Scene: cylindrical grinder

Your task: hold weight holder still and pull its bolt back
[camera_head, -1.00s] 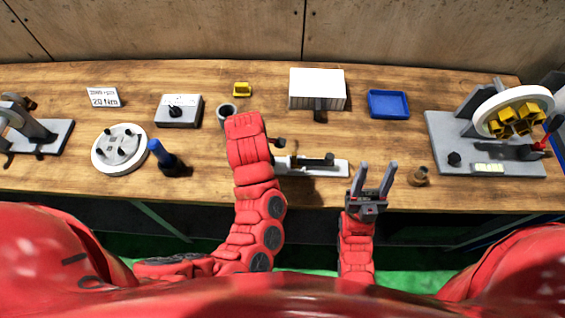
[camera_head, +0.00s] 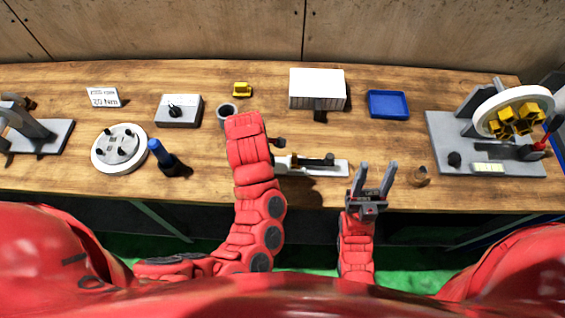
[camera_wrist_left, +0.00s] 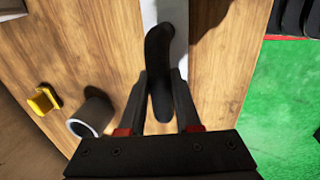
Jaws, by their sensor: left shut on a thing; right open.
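The weight holder, as I take it, is a narrow pale plate (camera_head: 335,169) near the front edge of the table, with dark parts on top. A dark bolt-like rod (camera_head: 318,161) lies along it. Its left end is hidden by my left arm. In the left wrist view, the fingers of my left gripper (camera_wrist_left: 164,85) are shut on a black curved handle (camera_wrist_left: 160,50) over the pale plate (camera_wrist_left: 165,12). In the head view, my left arm hides these fingers. My right gripper (camera_head: 374,180) is open and empty, fingers up, right of the plate at the table edge.
A small brown cylinder (camera_head: 419,177) stands right of my right gripper. A grey cup (camera_head: 227,113), a white ribbed box (camera_head: 317,88) and a blue tray (camera_head: 388,104) stand behind. A blue-topped tool (camera_head: 165,158) is left, and a grey machine (camera_head: 440,130) is right.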

